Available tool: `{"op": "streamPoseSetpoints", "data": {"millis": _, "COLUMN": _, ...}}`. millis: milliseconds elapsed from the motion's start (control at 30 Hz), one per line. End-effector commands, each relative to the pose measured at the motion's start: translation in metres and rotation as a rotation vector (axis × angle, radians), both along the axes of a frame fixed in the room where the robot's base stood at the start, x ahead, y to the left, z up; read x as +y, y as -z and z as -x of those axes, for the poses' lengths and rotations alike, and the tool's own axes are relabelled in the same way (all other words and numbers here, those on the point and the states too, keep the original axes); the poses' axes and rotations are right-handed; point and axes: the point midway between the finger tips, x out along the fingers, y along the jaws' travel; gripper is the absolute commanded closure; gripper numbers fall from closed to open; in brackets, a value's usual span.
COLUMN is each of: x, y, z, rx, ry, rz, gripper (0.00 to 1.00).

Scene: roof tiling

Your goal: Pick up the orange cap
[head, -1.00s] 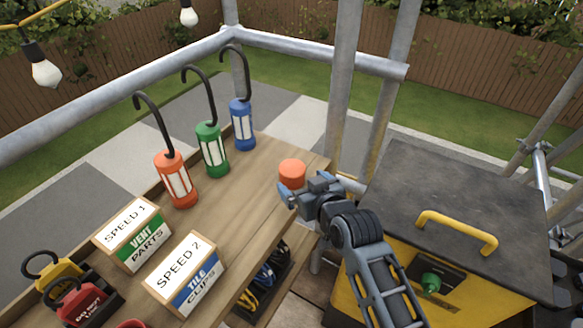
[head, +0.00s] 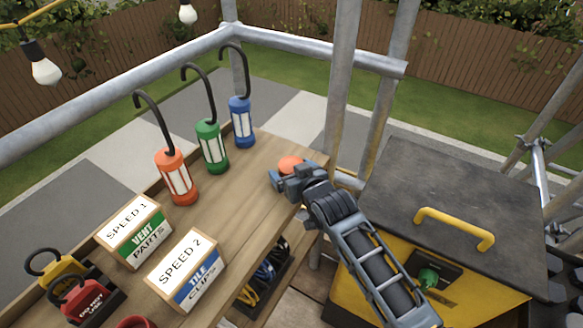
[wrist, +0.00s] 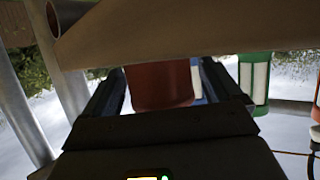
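The orange cap (head: 290,162) stands on the wooden bench top (head: 235,190) near its far right corner. My gripper (head: 284,177) is low over the bench at the cap and hides its lower front in the head view. In the wrist view the cap (wrist: 158,87) sits between the two fingers of my gripper (wrist: 162,88), close to the left one. A gap shows between the cap and the right finger, so the gripper is open around it and not closed on it.
Red-orange (head: 176,178), green (head: 211,148) and blue (head: 241,122) hooked lanterns stand along the bench's back edge. Two labelled boxes (head: 135,230) (head: 186,268) sit nearer. A yellow box with a black lid (head: 450,195) is at the right, beside scaffold poles (head: 345,85).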

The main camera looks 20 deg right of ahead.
Motion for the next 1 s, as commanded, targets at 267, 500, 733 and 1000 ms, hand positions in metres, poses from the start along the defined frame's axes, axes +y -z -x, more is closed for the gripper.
{"op": "streamPoseSetpoints", "data": {"millis": 267, "x": 0.000, "y": 0.000, "z": 0.000, "rx": 0.000, "ry": 0.000, "rz": -0.001, "gripper": 0.36}}
{"op": "streamPoseSetpoints", "data": {"millis": 500, "x": 0.000, "y": 0.000, "z": 0.000, "rx": 0.000, "ry": 0.000, "rz": 0.000, "gripper": 0.56}}
{"op": "streamPoseSetpoints", "data": {"millis": 733, "x": 0.000, "y": -0.001, "z": 0.000, "rx": 0.000, "ry": 0.000, "rz": 0.000, "gripper": 0.56}}
{"op": "streamPoseSetpoints", "data": {"millis": 1000, "x": 0.000, "y": -0.020, "z": 0.000, "rx": -0.003, "ry": -0.001, "rz": -0.001, "gripper": 0.56}}
